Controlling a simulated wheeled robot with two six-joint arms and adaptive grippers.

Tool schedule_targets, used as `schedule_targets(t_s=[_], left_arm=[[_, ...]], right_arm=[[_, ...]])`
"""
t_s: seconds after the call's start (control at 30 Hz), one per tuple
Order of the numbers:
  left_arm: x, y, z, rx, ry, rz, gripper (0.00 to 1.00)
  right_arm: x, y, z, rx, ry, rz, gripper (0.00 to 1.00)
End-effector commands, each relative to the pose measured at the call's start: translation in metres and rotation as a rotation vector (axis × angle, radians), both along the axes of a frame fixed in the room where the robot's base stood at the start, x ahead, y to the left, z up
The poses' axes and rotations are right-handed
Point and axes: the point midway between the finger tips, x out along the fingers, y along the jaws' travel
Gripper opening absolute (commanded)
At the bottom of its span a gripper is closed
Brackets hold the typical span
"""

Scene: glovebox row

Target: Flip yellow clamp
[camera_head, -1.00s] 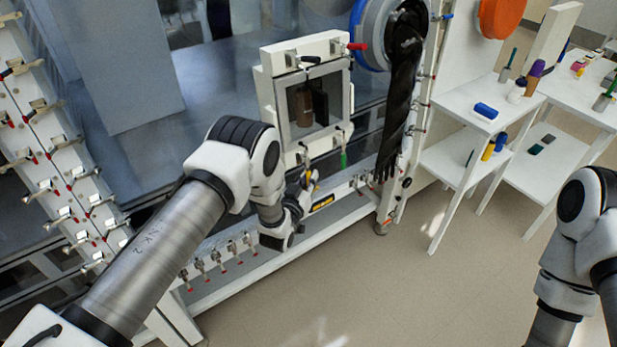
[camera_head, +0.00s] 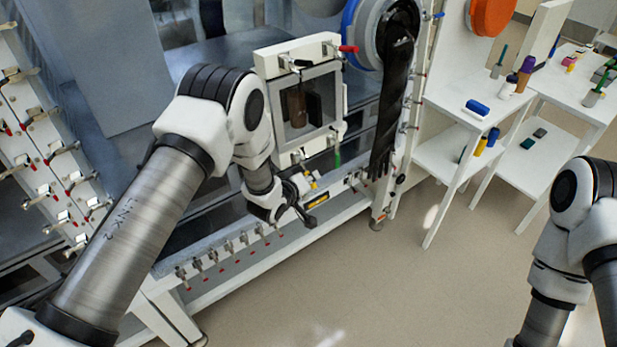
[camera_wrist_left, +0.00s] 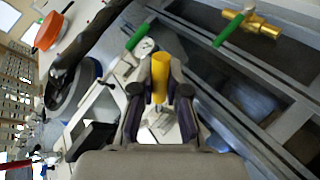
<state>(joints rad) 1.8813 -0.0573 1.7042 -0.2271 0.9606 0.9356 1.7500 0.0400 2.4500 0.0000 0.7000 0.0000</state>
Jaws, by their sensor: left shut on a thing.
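The yellow clamp's handle (camera_wrist_left: 159,76) stands between the fingers of my left gripper (camera_wrist_left: 160,92) in the left wrist view. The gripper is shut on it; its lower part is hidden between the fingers. In the head view the left gripper (camera_head: 308,190) is at the lower front of the white-framed hatch, and a small bit of the yellow clamp (camera_head: 314,185) shows beside it. My right arm is at the right edge of the head view, with its gripper out of the picture.
The windowed hatch (camera_head: 264,66) has a red-handled clamp (camera_head: 348,48) at its upper right and a green handle (camera_head: 338,159) below. A black glove (camera_head: 393,110) hangs to its right. Several red-tipped valves line the lower rail. White shelves (camera_head: 455,103) stand right; the floor between is clear.

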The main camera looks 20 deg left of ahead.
Motion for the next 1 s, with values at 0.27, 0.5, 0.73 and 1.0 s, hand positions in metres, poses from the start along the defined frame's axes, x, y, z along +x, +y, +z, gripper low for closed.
schedule_targets(t_s=[0.27, 0.5, 0.73, 1.0], left_arm=[[-0.002, -0.003, 0.015, -0.197, 0.15, 0.002, 0.0], [-0.003, -0.004, 0.022, -0.33, 0.253, 0.002, 0.0], [-0.003, -0.005, 0.025, -0.405, 0.311, 0.004, 0.0], [-0.003, -0.005, 0.026, -0.43, 0.33, 0.003, 0.0]], right_arm=[[0.0, 0.0, 0.014, 0.0, 0.0, 0.0, 0.4], [0.0, 0.0, 0.023, 0.0, 0.0, 0.0, 0.4], [0.0, 0.0, 0.028, 0.0, 0.0, 0.0, 0.4], [0.0, 0.0, 0.03, 0.0, 0.0, 0.0, 0.4]])
